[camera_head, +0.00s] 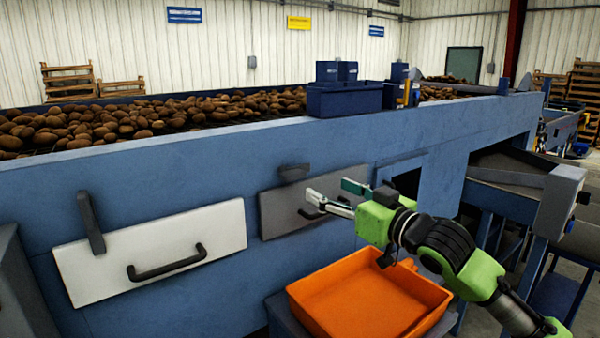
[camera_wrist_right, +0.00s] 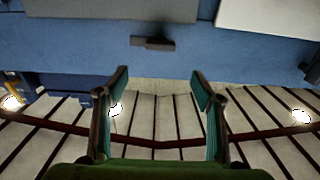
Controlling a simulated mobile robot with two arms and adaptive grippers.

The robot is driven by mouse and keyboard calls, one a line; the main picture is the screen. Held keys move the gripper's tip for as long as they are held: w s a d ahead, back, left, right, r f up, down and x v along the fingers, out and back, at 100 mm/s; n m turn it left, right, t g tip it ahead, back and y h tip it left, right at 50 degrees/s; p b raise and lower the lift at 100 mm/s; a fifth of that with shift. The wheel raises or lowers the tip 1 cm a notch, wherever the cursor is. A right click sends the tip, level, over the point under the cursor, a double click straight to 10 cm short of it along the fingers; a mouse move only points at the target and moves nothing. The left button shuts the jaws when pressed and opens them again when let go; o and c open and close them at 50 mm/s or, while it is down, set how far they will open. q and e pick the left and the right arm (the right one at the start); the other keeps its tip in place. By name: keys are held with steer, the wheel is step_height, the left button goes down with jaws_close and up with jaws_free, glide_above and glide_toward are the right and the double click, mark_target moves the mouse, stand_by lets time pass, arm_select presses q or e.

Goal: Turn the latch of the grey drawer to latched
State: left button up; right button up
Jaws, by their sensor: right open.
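The grey drawer (camera_head: 278,212) is shut in the blue machine side, in the middle of the head view. Its dark latch (camera_head: 293,173) lies roughly level just above the drawer's top edge. My right gripper (camera_head: 330,194) is open and empty, in front of the drawer's right part and to the right of the latch. It partly hides the drawer and its handle. In the wrist view, which looks upside down, the latch (camera_wrist_right: 152,43) lies beyond the open fingers (camera_wrist_right: 160,82), not between them, with the grey drawer (camera_wrist_right: 110,9) at the top edge. My left gripper is not in view.
A white drawer (camera_head: 215,225) with a black handle is at the left; its dark latch (camera_head: 90,222) hangs down across the front. An orange tray (camera_head: 330,320) stands below my right gripper. Potatoes (camera_head: 130,118) lie on top of the machine.

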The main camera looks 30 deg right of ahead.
mark_target(297, 175)
steer(key=w+p, duration=0.1)
steer(key=w, duration=0.2)
steer(key=w+a+p, duration=0.1)
steer(key=w+p, duration=0.1)
steer(key=w, duration=0.2)
steer(key=w+p, duration=0.1)
steer(key=w, duration=0.3)
steer(key=shift+w+a+f+p, duration=0.1)
steer(key=shift+w+a+p, duration=0.05)
steer(key=shift+a+p, duration=0.15)
steer(key=shift+w+a+f, duration=0.1)
steer(key=shift+w, duration=0.35)
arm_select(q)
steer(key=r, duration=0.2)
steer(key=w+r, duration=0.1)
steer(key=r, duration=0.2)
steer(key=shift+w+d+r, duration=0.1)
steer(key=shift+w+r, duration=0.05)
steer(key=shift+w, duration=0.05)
arm_select(e)
steer(key=c, duration=1.6)
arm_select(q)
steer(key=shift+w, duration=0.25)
